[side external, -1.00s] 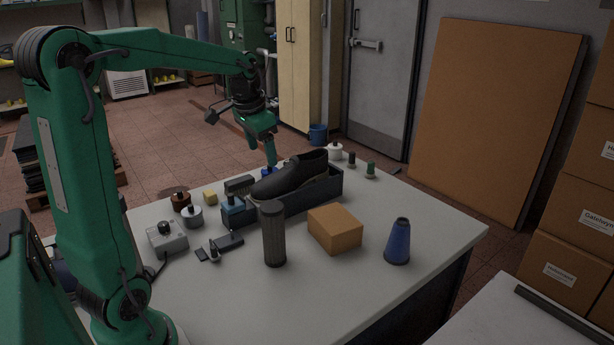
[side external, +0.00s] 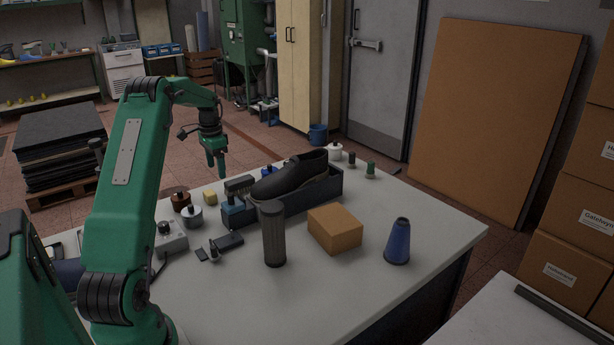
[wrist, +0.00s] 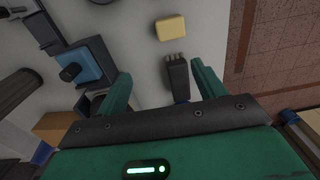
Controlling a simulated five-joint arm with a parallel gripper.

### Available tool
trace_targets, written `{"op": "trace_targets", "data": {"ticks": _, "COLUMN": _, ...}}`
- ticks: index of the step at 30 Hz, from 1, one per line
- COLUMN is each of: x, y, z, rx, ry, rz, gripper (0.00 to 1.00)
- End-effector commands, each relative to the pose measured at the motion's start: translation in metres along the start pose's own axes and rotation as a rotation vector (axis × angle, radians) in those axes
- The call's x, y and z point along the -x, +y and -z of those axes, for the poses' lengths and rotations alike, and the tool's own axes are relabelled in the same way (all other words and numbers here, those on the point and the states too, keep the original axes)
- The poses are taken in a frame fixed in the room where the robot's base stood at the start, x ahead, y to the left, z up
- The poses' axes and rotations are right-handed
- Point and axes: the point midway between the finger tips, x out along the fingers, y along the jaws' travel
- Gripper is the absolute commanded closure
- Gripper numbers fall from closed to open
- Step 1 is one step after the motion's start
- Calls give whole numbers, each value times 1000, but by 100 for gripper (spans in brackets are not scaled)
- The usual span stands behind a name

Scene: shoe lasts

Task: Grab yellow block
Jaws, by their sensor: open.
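The small yellow block (side external: 210,197) lies on the grey-white table near its far left edge, in the side view. In the wrist view the yellow block (wrist: 171,28) is at the top, beyond my fingertips and apart from them. My gripper (side external: 217,173) is open and empty, raised above the far edge of the table near the block in the side view. In the wrist view the two green fingers of my gripper (wrist: 162,82) are spread, with a dark brush (wrist: 178,77) seen between them.
The brush (side external: 240,184) is right of the block. Brown (side external: 181,200) and grey (side external: 192,216) jars stand to its left. A blue-topped container (side external: 232,208) and a black shoe (side external: 290,178) on a dark box are to the right. An orange box (side external: 335,229) and dark cylinder (side external: 273,235) stand nearer.

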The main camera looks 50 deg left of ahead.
Motion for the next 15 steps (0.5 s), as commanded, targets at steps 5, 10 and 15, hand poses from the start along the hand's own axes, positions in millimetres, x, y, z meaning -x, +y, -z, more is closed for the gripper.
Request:
{"op": "trace_targets", "data": {"ticks": 5, "x": -25, "y": -25, "z": -16, "rx": 1, "ry": -15, "rz": -18, "gripper": 31}}
{"op": "trace_targets", "data": {"ticks": 10, "x": -31, "y": -32, "z": -20, "rx": -1, "ry": -18, "rz": -23, "gripper": 31}}
{"op": "trace_targets", "data": {"ticks": 15, "x": -34, "y": -31, "z": -21, "rx": -1, "ry": -19, "rz": -24, "gripper": 31}}
